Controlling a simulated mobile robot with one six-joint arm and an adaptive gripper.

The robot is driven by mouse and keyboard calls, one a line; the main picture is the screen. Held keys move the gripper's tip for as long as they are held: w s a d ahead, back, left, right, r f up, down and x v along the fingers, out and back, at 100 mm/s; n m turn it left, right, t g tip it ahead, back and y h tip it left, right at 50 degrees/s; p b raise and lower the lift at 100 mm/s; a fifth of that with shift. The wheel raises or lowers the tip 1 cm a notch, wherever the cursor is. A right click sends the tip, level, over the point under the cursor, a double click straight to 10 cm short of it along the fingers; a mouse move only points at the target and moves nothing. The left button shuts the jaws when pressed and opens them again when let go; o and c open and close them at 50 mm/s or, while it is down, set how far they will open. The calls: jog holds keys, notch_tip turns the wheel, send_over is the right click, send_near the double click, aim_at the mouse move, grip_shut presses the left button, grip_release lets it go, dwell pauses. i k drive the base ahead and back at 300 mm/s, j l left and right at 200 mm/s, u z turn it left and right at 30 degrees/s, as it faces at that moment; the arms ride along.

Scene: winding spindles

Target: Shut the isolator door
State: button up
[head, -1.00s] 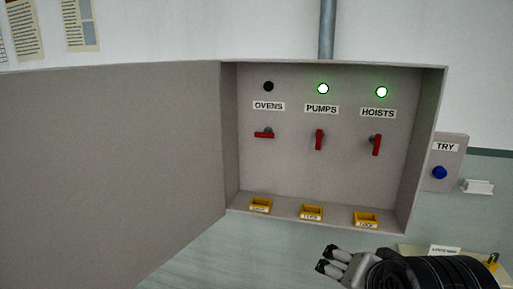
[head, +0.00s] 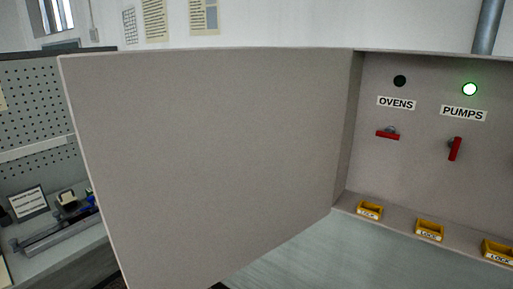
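The isolator door (head: 210,150) is a large flat beige panel, swung wide open to the left of the isolator cabinet (head: 353,125). Its hinge side meets the cabinet's left edge, and its free edge is at the far left. Inside the cabinet are a red OVENS handle (head: 388,134) lying level under a dark lamp (head: 400,81), and a red PUMPS handle (head: 455,149) near upright under a lit green lamp (head: 470,89). The right part of the cabinet is cut off by the picture edge. My gripper is out of view.
Several yellow lock trays (head: 429,230) line the cabinet's bottom ledge. Left of the door stand a pegboard (head: 35,100) and a bench with a small sign (head: 29,203). A grey conduit (head: 488,27) rises above the cabinet. Papers (head: 155,20) hang on the wall.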

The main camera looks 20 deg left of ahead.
aim_at(200, 162)
jog(key=j+z, duration=0.15)
jog(key=j, duration=0.25)
jog(key=k+j+z, duration=0.1)
jog(key=j, duration=0.3)
jog(key=k+j+z, duration=0.15)
jog(key=j, duration=0.25)
jog(key=k+j+z, duration=0.15)
jog(key=j, duration=0.25)
jog(key=j+z, duration=0.1)
jog(key=j, duration=0.25)
jog(key=k+j+z, duration=0.15)
jog(key=j, duration=0.2)
jog(key=k+j+z, duration=0.15)
jog(key=j, duration=0.2)
jog(key=k+j+u, duration=0.1)
jog(key=j, duration=0.2)
jog(key=j+u, duration=0.35)
jog(key=k+l, duration=0.05)
jog(key=l, duration=0.05)
